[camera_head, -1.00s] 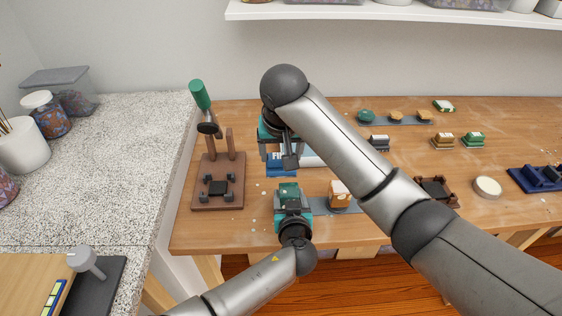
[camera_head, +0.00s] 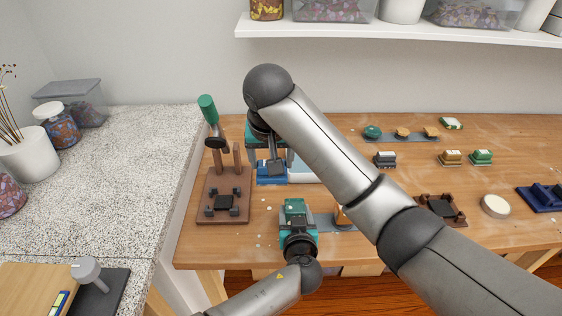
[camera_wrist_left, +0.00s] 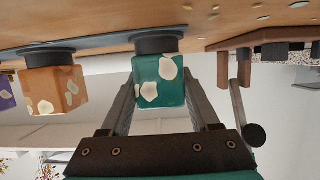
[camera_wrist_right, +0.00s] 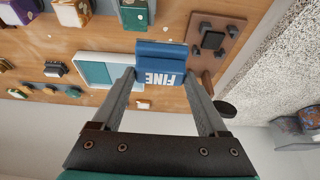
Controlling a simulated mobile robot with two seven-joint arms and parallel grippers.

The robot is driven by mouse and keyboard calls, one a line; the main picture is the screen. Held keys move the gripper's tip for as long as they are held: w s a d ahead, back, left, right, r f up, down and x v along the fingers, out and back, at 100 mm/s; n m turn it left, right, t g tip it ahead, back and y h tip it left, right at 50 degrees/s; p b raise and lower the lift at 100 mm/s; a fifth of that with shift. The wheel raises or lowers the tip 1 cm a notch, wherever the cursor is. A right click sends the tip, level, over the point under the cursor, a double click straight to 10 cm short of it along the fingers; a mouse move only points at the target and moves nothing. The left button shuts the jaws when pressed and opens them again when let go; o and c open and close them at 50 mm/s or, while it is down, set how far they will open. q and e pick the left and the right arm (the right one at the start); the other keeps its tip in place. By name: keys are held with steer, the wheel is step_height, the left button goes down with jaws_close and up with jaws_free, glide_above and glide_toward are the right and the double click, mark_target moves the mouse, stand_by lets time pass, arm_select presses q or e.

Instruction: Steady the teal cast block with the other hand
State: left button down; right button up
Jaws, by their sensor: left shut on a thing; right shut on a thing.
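The teal cast block (camera_head: 295,207) with pale flecks stands near the bench's front edge. My left gripper (camera_head: 298,228) is shut on it from the front. In the left wrist view the teal cast block (camera_wrist_left: 160,85) sits between the fingers against a dark round piece. My right gripper (camera_head: 270,165) is shut on a blue block (camera_head: 270,173) behind the teal one, partly hidden by my right arm. In the right wrist view the blue block (camera_wrist_right: 161,63) reads "FINE", and the teal cast block (camera_wrist_right: 133,14) shows apart from it.
An orange block (camera_wrist_left: 53,88) stands beside the teal one, mostly behind my right arm in the head view. A brown wooden stand (camera_head: 222,207) with a green-handled lever is on the left. A white-and-teal tray (camera_wrist_right: 98,72) lies beside the blue block.

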steer(key=shift+s+a+r, duration=0.1)
steer(key=shift+a+r, duration=0.3)
steer(key=shift+a, duration=0.35)
steer(key=shift+a+r, duration=0.4)
steer(key=shift+a, duration=0.4)
steer(key=shift+s+a+r, duration=0.1)
steer(key=shift+a+r, duration=0.3)
steer(key=shift+a, duration=0.35)
arm_select(q)
steer(key=shift+c, duration=0.2)
jaws_free()
steer(key=v, duration=1.2)
